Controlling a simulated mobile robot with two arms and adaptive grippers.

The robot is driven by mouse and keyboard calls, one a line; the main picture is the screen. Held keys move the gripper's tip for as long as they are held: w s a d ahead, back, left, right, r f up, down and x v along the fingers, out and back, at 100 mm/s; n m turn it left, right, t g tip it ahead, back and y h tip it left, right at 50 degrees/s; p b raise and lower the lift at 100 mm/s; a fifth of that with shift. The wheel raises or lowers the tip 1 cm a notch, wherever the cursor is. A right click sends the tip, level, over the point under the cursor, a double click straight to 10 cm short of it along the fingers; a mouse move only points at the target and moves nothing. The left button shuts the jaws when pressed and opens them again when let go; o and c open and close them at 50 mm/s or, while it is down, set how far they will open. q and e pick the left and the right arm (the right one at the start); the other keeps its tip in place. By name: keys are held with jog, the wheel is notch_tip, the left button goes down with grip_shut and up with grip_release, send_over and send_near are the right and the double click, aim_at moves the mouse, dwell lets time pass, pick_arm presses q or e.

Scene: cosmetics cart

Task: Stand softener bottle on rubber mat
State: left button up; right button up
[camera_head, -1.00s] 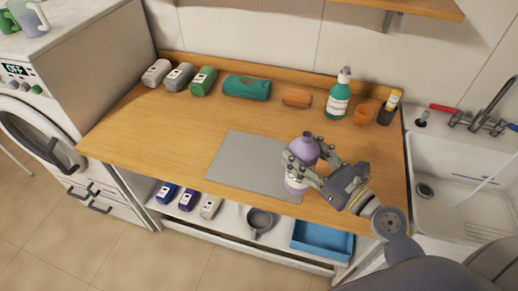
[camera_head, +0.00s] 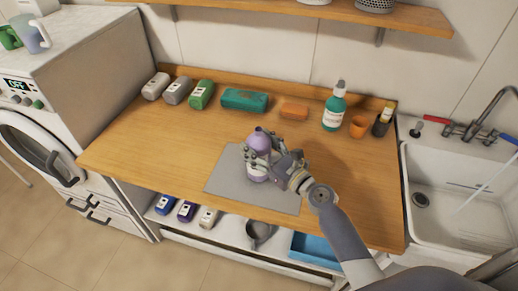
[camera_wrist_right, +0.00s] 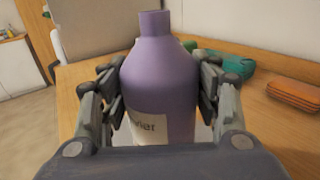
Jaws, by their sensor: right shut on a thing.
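The softener bottle (camera_head: 257,146) is purple with a white label. It is upright over the middle of the grey rubber mat (camera_head: 225,182) in the head view; I cannot tell whether its base touches the mat. My right gripper (camera_head: 262,158) is shut on the bottle, one finger on each side. In the right wrist view the bottle (camera_wrist_right: 160,75) stands between the two finger sets, its base hidden by the gripper. My left gripper is not in view.
A sink (camera_head: 450,185) is at right. The worktop left of the mat is clear.

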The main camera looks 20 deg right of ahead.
jog(key=shift+f, duration=0.25)
jog(key=shift+f, duration=0.15)
jog(key=o, duration=1.1)
jog(key=shift+c, duration=0.2)
jog(key=b+v, duration=0.3)
jog(key=v, duration=0.9)
